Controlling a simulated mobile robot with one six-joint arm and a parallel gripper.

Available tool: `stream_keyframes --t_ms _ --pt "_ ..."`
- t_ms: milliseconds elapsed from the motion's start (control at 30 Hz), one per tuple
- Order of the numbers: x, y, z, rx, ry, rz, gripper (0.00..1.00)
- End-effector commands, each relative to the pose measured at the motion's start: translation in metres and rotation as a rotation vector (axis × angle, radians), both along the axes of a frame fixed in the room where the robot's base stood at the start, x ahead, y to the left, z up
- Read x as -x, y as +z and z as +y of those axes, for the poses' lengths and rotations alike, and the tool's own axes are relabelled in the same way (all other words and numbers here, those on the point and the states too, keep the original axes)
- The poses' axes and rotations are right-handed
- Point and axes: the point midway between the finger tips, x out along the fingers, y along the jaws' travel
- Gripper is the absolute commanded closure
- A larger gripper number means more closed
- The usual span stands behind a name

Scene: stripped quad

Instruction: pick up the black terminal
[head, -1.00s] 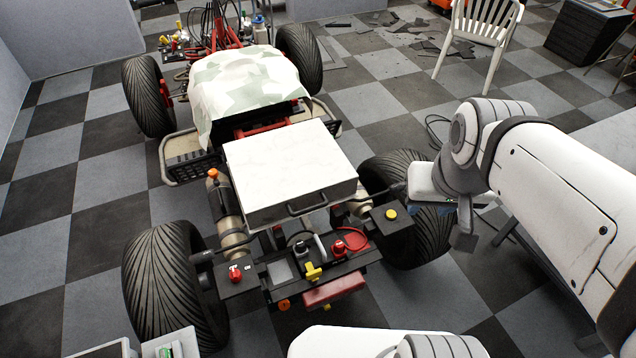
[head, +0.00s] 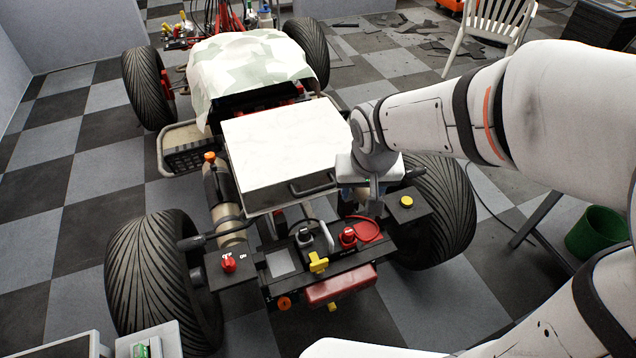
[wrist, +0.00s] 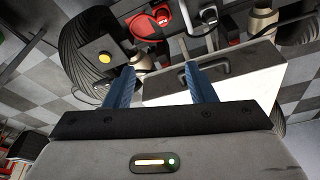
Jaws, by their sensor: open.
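The black terminal (head: 304,237) stands on the dark front panel (head: 345,276) of the stripped quad, left of the red terminal (head: 348,236). In the wrist view the red terminal (wrist: 163,17) shows near the top edge, and the black terminal (wrist: 208,14) seems to be just right of it, small and hard to make out. My gripper (head: 372,205) is open and empty. In the head view it appears right of the black terminal, beside the front right corner of the white-topped box. Its two blue fingers (wrist: 159,68) are spread apart in the wrist view.
The white-topped box (head: 285,150) has a black handle (head: 312,186) close left of my gripper. A yellow button (head: 407,201) sits on a side plate to the right, by the front tyre (head: 440,205). A yellow knob (head: 318,262) and red knob (head: 228,263) are also on the front.

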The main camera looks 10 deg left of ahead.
Motion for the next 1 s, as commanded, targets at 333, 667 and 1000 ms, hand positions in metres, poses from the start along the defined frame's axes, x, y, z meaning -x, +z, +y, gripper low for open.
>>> stream_keyframes --t_ms 333,667,1000 --pt "-0.010 -0.145 0.111 -0.009 0.136 0.009 0.50" --pt "-0.017 -0.179 0.124 -0.011 0.146 0.010 0.50" --pt "-0.034 -0.221 0.130 -0.011 0.147 0.009 0.50"
